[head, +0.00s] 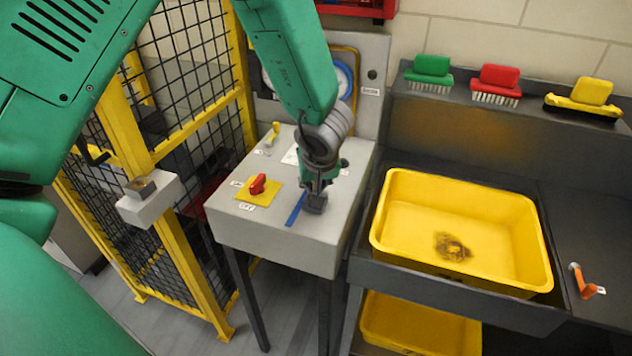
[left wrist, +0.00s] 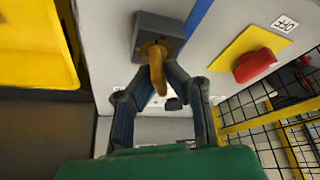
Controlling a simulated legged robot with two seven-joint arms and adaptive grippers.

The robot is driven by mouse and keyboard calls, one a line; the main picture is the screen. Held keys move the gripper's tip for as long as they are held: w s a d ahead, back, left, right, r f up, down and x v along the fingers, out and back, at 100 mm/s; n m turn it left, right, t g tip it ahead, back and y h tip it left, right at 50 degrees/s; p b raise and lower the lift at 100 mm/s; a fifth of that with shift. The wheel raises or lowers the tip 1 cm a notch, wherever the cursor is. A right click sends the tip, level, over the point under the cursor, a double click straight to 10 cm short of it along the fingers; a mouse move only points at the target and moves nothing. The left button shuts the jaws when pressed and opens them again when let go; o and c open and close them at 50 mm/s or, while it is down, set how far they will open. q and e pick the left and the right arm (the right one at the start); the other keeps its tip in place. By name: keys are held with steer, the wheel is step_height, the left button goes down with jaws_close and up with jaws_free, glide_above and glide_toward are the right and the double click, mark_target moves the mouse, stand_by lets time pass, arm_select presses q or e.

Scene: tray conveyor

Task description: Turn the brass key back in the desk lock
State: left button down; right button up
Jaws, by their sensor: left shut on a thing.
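The brass key (left wrist: 157,72) stands in the grey lock block (left wrist: 158,30) on the desk top, seen in the left wrist view. My left gripper (left wrist: 165,70) is shut on the key's bow, with one finger on each side. In the head view my left gripper (head: 317,188) points down at the desk (head: 275,238), right over the lock block (head: 316,204). The key is hidden there behind the fingers. A blue strip (head: 296,209) lies on the desk beside the lock. My right gripper is in neither view.
A red switch (head: 258,184) on a yellow plate marked OFF sits left of the lock. A yellow lever (head: 272,134) is behind it. A yellow tub (head: 500,275) with a dark patch inside stands right. A yellow-framed mesh fence (head: 190,255) borders the left.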

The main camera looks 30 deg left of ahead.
arm_select(q)
steer(key=shift+s+f, duration=0.1)
steer(key=shift+n+g+y+p, duration=0.45)
steer(key=shift+n+p, duration=0.85)
steer(key=shift+p, duration=0.9)
